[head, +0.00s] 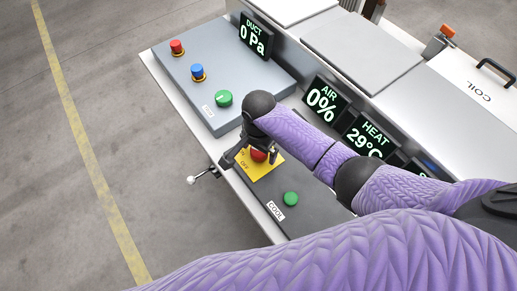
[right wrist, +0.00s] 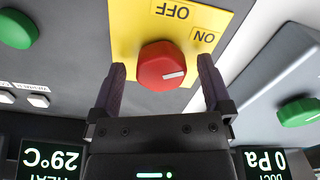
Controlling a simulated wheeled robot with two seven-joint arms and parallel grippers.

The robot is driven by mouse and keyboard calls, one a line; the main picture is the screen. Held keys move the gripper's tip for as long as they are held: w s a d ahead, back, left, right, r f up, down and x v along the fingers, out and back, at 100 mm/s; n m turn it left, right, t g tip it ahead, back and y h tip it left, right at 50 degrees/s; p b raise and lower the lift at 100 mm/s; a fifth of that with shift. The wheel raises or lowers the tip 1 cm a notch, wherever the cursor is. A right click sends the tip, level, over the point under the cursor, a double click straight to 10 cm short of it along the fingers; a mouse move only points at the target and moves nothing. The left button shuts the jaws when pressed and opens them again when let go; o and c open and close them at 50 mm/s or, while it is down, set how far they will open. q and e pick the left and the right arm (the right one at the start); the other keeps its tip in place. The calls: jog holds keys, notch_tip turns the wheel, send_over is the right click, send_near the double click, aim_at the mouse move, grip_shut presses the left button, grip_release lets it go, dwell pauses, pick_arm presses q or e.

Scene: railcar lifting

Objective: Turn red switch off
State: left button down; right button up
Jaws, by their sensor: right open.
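The red switch (head: 259,155) is a rotary knob on a yellow plate (head: 262,171) marked ON and OFF. In the right wrist view the red switch (right wrist: 160,62) shows a white mark on its face, pointing toward the right of the picture. The yellow plate (right wrist: 130,35) shows the labels upside down, OFF at the top and ON at the right. My right gripper (right wrist: 163,78) is open, with one finger on each side of the knob and visible gaps. In the head view my right gripper (head: 250,158) partly hides the knob. My left gripper is not in view.
A green COOL button (head: 290,199) is on the same dark panel. A grey box (head: 215,75) beyond carries a red button (head: 177,47), a blue button (head: 198,71) and a green knob (head: 223,98). Displays, including AIR (head: 324,99), line the back. A small lever (head: 201,176) juts from the front edge.

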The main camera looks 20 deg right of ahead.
jog(key=c, duration=1.3)
jog(key=shift+o, duration=0.2)
